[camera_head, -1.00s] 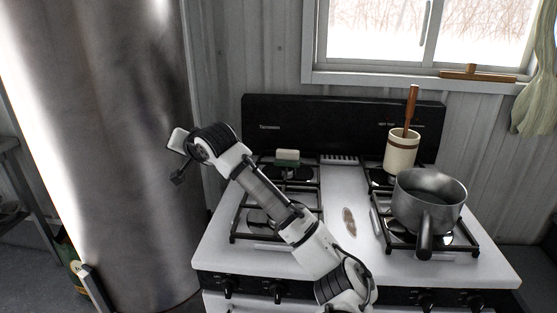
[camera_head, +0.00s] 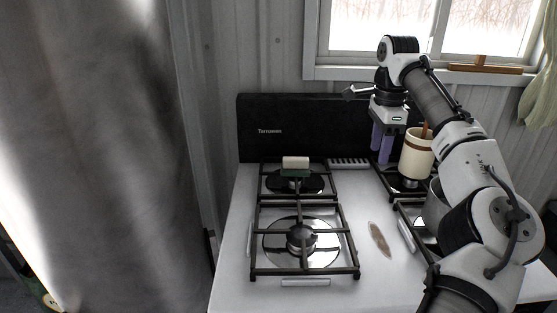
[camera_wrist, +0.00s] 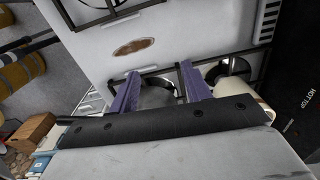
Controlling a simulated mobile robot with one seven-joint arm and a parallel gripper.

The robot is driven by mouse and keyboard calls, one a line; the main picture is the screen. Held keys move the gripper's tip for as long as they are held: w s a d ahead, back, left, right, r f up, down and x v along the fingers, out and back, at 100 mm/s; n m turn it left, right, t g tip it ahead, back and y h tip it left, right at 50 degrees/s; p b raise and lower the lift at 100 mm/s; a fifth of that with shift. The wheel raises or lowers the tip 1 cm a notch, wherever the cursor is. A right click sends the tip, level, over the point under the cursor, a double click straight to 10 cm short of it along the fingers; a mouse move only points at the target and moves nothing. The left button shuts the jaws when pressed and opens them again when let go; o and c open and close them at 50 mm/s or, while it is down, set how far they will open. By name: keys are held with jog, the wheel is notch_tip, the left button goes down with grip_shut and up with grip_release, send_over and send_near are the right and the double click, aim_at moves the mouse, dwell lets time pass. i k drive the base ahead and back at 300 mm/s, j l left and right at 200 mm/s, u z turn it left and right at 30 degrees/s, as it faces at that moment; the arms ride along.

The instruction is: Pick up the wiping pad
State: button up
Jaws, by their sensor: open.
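The wiping pad (camera_head: 296,166), a small block with a pale top and a green lower part, lies on the rear left burner grate of the stove in the head view. I do not see it in the wrist view. My gripper (camera_head: 381,155) is to the right of the pad, above the rear right of the stove beside the cream crock. Its purple fingers point down. In the wrist view my gripper (camera_wrist: 159,68) has its two fingers spread, with no object held between them.
The cream crock (camera_head: 417,152) with a wooden handle stands on the rear right burner. A metal pot (camera_head: 435,205) is partly hidden behind my arm. A brown oval item (camera_head: 379,238) lies between the burners. The front left grate (camera_head: 347,240) is bare. The black backguard (camera_head: 290,132) rises behind the pad.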

aim_at(298, 166)
jog(key=i+j, duration=0.2)
jog(key=j, duration=0.15)
jog(key=i+j, duration=0.4)
jog(key=j, duration=0.25)
